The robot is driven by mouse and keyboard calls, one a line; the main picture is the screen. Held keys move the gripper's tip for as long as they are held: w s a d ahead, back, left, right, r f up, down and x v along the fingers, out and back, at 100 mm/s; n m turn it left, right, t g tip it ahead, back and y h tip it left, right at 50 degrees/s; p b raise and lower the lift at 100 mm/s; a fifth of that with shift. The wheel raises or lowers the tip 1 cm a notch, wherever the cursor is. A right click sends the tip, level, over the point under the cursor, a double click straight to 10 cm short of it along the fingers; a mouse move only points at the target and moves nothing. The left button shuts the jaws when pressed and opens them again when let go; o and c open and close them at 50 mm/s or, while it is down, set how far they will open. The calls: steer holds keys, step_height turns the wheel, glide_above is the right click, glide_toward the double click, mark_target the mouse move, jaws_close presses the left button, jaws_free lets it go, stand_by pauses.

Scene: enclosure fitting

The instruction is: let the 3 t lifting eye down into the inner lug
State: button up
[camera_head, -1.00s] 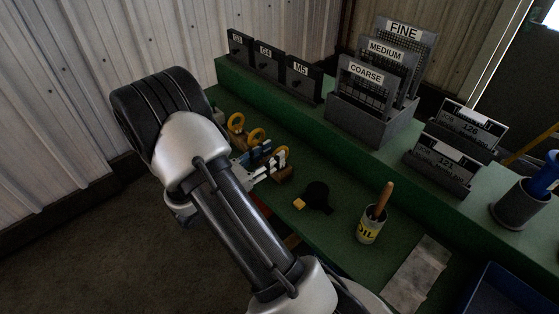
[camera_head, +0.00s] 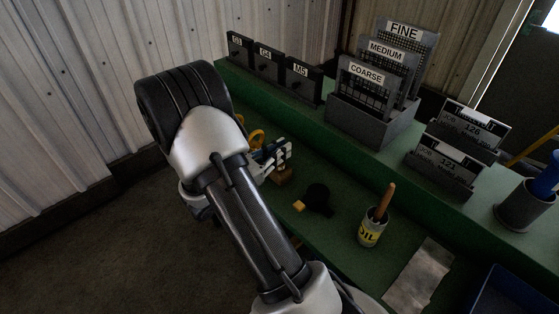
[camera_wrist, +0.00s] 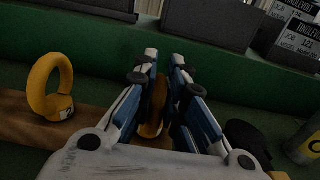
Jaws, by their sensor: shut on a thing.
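My gripper (camera_wrist: 164,66) is shut on a yellow lifting eye (camera_wrist: 157,108), whose ring shows edge-on between the blue and white fingers in the wrist view. Its marking is hidden, so I cannot tell its rating. In the head view my gripper (camera_head: 280,157) is over the green bench beside the right end of the wooden rack (camera_head: 283,176). I cannot make out the inner lug in either view.
Behind is a raised green shelf with dark plates and a grey rack (camera_head: 365,125). A blue tray (camera_head: 500,295) is at the lower right.

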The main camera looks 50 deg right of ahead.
jaws_close()
step_height(320, 180, up, 20)
steer(key=p, duration=0.7)
